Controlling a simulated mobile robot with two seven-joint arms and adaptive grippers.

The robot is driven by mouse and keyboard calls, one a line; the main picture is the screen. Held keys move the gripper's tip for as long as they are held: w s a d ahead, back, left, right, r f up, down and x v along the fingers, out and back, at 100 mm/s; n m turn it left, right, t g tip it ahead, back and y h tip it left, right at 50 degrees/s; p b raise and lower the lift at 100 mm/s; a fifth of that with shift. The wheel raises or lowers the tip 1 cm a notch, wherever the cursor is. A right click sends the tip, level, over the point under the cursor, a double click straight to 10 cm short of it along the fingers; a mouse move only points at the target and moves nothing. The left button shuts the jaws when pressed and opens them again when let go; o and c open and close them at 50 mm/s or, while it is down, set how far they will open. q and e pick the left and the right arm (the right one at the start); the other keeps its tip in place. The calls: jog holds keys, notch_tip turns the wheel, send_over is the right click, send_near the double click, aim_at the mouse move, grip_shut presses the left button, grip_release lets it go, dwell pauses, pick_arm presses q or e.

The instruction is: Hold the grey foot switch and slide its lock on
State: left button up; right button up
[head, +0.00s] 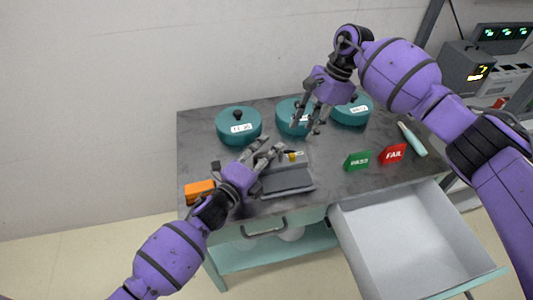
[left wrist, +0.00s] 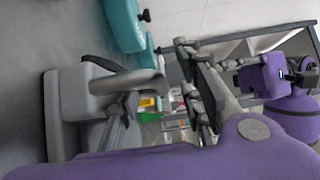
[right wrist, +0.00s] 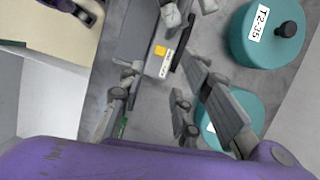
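The grey foot switch (head: 288,180) lies near the table's front edge, its dark pedal facing front. A small yellow lock slider (head: 292,156) sits beside a white label on its rear part; the slider shows clearly in the right wrist view (right wrist: 160,50). My left gripper (head: 272,150) is open at the left rear of the switch. In the left wrist view the switch (left wrist: 95,90) is close to one finger; I cannot tell whether they touch. My right gripper (head: 306,130) is open above and behind the switch, pointing down, with nothing between its fingers.
Several teal lidded pots (head: 238,125) stand along the back. An orange block (head: 199,190) lies at the left front. A green PASS sign (head: 357,161), a red FAIL sign (head: 394,153) and a pale-handled tool (head: 412,139) are at right. An open drawer (head: 415,235) juts out in front.

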pick_arm(q)
grip_shut()
